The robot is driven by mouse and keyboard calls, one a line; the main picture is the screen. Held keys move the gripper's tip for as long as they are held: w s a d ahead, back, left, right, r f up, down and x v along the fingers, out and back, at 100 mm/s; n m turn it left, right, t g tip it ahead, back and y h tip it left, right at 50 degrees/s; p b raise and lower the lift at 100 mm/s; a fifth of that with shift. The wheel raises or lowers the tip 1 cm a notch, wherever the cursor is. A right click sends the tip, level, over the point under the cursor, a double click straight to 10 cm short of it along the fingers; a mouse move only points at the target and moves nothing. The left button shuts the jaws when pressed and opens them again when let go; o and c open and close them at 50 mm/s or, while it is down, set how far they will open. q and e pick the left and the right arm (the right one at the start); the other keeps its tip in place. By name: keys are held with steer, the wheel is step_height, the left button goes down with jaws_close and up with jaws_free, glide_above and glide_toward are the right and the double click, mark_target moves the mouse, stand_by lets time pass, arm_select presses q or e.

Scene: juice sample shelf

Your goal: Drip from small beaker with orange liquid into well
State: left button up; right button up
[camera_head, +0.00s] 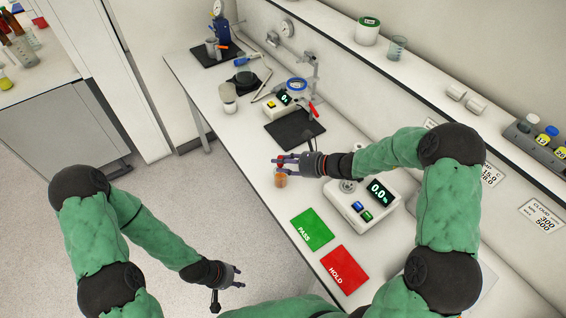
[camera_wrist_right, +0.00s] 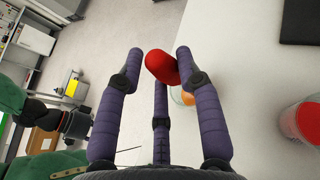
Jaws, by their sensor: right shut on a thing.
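A small beaker with orange liquid (camera_head: 280,180) stands on the white bench near its front edge. It also shows in the right wrist view (camera_wrist_right: 187,97), partly hidden behind a finger. My right gripper (camera_head: 280,161) is above the beaker. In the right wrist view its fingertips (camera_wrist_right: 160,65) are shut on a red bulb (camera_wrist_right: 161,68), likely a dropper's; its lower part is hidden. A white instrument with a 0.0 display (camera_head: 365,205) stands to the right, with a round grey well-like part (camera_head: 347,186) on top. My left gripper (camera_head: 236,277) hangs empty over the floor, fingers apart.
A green PASS card (camera_head: 312,229) and a red HOLD card (camera_head: 344,269) lie in front of the instrument. A black mat (camera_head: 294,130) and a stand with a blue ring (camera_head: 297,84) are farther back. A shelf (camera_head: 430,90) runs along the wall.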

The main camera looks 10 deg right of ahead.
steer(key=shift+r+p, duration=3.7)
steer(key=shift+r, duration=1.35)
steer(key=s+d+f, duration=0.1)
steer(key=s+d, duration=0.2)
steer(key=d, duration=0.4)
steer(key=s+d+f+b, duration=0.1)
steer(key=s+d, duration=0.2)
steer(key=d, duration=0.4)
steer(key=s+d+f, duration=0.1)
steer(key=s+d, duration=0.3)
steer(key=d, duration=0.3)
steer(key=shift+o, duration=0.3)
steer(key=shift+s, duration=0.1)
jaws_close()
steer(key=shift+c, duration=0.4)
jaws_free()
